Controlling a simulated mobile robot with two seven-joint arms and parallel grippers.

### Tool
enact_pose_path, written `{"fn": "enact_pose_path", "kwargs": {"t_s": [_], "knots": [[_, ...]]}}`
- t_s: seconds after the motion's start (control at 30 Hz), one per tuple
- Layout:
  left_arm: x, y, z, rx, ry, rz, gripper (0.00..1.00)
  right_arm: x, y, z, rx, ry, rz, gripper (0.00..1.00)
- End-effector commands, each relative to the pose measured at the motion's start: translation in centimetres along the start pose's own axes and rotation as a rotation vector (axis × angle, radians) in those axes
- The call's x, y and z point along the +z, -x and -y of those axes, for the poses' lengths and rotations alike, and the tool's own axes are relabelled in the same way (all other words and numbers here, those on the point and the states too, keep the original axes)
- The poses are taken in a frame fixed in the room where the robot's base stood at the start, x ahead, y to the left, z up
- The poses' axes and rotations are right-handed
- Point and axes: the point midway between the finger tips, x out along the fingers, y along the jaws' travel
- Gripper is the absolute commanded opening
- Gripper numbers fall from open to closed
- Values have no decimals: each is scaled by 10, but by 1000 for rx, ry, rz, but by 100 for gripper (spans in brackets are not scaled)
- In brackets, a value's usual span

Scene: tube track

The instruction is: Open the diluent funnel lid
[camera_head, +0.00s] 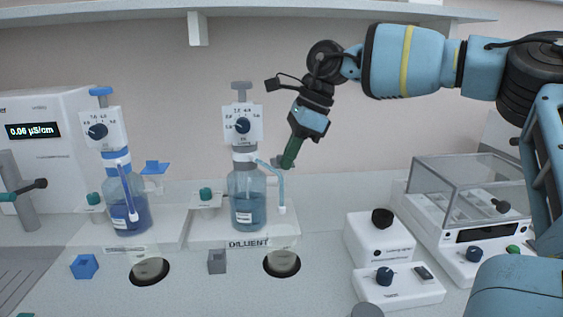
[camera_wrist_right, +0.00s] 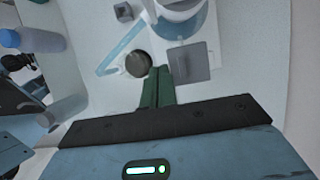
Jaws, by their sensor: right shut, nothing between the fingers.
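The diluent bottle (camera_head: 248,208) stands in the middle of the head view behind the DILUENT label (camera_head: 248,244), with a dial head and a pale blue side tube. My right gripper (camera_head: 289,160) is just right of the bottle's neck, pointing down, with its green fingers shut and empty. A grey square piece beside the fingertips is partly hidden in the head view. In the right wrist view a grey square plate (camera_wrist_right: 190,62) lies past the green fingertips (camera_wrist_right: 157,75); it looks like the lid, but I cannot tell whether they touch. My left gripper is not in view.
Round openings sit in the bench in front. White devices (camera_head: 380,240) and a clear-hooded balance (camera_head: 465,185) stand at right. A shelf (camera_head: 240,14) runs above.

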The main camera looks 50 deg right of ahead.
Motion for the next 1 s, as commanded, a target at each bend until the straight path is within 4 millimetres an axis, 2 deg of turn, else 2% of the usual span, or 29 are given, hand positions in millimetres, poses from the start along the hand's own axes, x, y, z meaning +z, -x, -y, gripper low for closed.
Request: {"fn": "enact_pose_path", "kwargs": {"t_s": [0.5, 1.0], "knots": [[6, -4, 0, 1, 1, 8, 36, -4, -9, 0, 0, 0, 0, 0], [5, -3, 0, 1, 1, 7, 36, -3, -8, 6, -1, -1, 0, 0]]}}
